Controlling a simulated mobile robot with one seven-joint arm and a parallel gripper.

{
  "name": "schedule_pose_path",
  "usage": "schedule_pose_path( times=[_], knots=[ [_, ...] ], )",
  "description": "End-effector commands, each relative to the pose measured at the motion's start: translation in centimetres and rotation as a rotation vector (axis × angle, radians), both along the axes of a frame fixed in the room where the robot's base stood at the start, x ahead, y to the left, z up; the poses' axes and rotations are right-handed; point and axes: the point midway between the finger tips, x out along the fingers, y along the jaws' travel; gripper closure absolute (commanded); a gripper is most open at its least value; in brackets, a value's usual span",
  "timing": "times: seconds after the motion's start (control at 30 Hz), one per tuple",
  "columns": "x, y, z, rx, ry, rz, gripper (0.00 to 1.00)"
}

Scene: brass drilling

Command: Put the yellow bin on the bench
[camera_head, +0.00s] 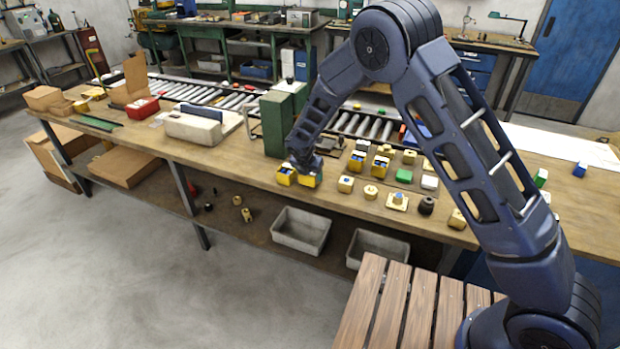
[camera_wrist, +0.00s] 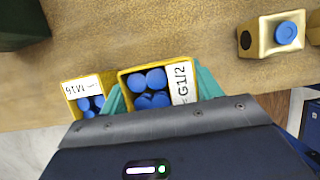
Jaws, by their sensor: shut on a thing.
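My gripper (camera_head: 303,163) is at the front edge of the bench (camera_head: 240,165). In the wrist view its teal fingers (camera_wrist: 160,88) are shut on a yellow bin (camera_wrist: 127,76) holding blue round pieces, with a white label that reads G1/2. In the head view this bin (camera_head: 311,181) is the right one of a pair below my gripper. A second yellow bin (camera_wrist: 68,87) with blue pieces and a white label is close on its left, also seen in the head view (camera_head: 284,179). I cannot tell whether the held bin touches the bench top.
Yellow blocks stand right of the bins, one with a blue top (camera_wrist: 270,36). More yellow bins (camera_head: 357,160) stand behind. A green box-like post (camera_head: 277,125) rises behind my gripper. Grey bins (camera_head: 301,230) sit on the lower shelf. Bench top left of the bins is clear.

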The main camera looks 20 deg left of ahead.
Motion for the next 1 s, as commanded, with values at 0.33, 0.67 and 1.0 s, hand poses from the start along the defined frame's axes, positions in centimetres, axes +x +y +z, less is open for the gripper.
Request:
schedule_pose_path(
  times=[0.33,0.67,1.0],
  knots=[
    [0.0,0.0,-1.8,0.000,-0.001,0.000,0.61],
    [0.0,0.0,-2.1,0.000,0.000,-0.001,0.15],
    [0.0,0.0,-1.7,0.001,-0.001,0.000,0.15]
  ],
)
